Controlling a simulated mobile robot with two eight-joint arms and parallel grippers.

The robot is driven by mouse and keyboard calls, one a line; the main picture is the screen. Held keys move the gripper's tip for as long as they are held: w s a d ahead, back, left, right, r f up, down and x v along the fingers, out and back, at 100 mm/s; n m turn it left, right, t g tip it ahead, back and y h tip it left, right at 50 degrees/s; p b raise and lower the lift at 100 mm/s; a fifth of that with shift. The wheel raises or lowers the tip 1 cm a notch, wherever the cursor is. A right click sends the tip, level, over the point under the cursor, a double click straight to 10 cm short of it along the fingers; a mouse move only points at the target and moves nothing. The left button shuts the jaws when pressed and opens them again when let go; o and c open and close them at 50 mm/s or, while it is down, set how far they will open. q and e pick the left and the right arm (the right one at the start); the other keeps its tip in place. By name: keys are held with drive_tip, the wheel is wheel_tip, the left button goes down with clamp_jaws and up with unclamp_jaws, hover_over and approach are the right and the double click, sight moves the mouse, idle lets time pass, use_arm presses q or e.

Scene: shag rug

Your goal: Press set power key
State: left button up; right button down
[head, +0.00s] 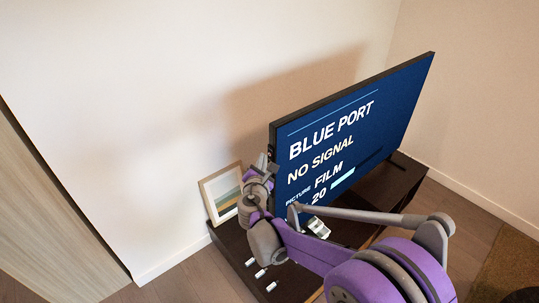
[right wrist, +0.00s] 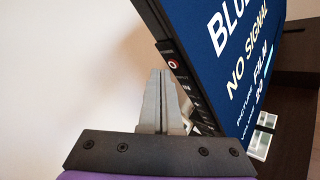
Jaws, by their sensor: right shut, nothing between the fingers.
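The television (head: 340,125) stands on a dark low cabinet with its screen lit blue, reading "BLUE PORT" and "NO SIGNAL". In the right wrist view a strip of keys runs down the set's side edge. The power key (right wrist: 174,64), a round key with a red and white ring, is at its upper end. My right gripper (right wrist: 162,72) is shut and empty, its tips just left of and slightly below the power key in that view. I cannot tell whether they touch the set. In the head view the right gripper (head: 264,161) is at the screen's left edge. My left gripper is not in view.
A framed picture (head: 222,196) leans on the wall behind my right gripper. The dark cabinet (head: 232,240) has several small pale pieces near its front. A pale object (head: 318,228) lies below the screen. The wall left of the set is bare.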

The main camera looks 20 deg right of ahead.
drive_tip(key=shift+s+a, duration=0.1)
drive_tip(key=shift+a, duration=0.2)
drive_tip(key=shift+s+a, duration=0.3)
drive_tip(key=shift+a, duration=0.45)
drive_tip(key=shift+s+a, duration=0.25)
drive_tip(key=shift+a, duration=0.55)
drive_tip(key=shift+s+a, duration=0.3)
drive_tip(key=shift+a, duration=0.45)
drive_tip(key=shift+d, duration=0.1)
